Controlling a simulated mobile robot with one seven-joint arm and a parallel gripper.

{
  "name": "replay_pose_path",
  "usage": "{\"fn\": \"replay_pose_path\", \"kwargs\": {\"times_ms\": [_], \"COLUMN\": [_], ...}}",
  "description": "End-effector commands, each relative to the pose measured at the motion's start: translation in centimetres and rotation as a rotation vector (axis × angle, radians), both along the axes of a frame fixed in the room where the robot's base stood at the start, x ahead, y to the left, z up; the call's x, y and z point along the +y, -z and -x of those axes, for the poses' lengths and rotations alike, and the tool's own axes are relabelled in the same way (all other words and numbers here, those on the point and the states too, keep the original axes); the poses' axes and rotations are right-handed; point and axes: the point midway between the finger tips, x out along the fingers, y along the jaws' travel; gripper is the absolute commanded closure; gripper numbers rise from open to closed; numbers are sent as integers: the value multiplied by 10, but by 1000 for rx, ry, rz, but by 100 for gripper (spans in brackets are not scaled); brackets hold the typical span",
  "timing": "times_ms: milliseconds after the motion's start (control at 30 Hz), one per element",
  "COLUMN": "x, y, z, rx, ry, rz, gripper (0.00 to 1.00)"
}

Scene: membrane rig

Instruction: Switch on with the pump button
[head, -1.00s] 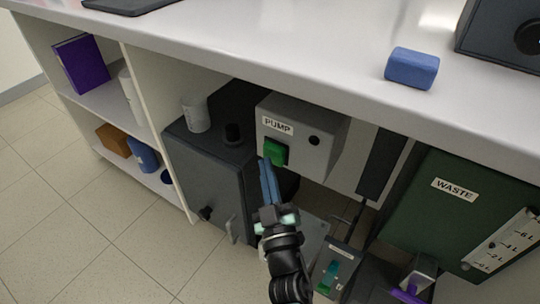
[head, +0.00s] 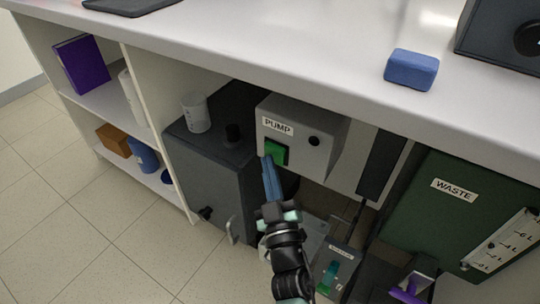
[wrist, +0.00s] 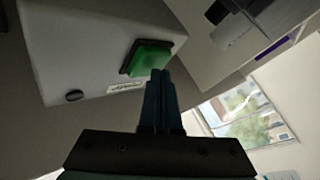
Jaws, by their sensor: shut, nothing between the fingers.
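The pump box (head: 313,124) is grey, carries a PUMP label and hangs under the bench top. Its green square button (head: 276,151) sits in a dark frame below the label. The button also shows in the wrist view (wrist: 148,59), just beyond the fingertips, on the pale box. My gripper (head: 267,160) is shut and empty, its blue fingers pointing up at the button's lower left edge. In the wrist view the gripper (wrist: 160,74) has its tips overlapping the button's lower right edge. I cannot tell whether the tips touch it.
A dark cabinet (head: 205,165) with a beaker (head: 196,113) on it stands left of the box. A green WASTE tank (head: 455,205) is at the right. The bench top (head: 250,40) overhangs the box. A small panel with a green switch (head: 335,272) stands low, beside my arm.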

Motion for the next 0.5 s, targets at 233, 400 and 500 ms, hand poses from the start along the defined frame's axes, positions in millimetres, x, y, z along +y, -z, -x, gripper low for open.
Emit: {"fn": "replay_pose_path", "kwargs": {"times_ms": [233, 400, 500], "x": [-1, 1, 3], "y": [0, 0, 0], "z": [0, 2, 5], "rx": [0, 1, 1], "ry": [1, 1, 2], "rz": [0, -1, 0], "gripper": [100, 100, 100]}}
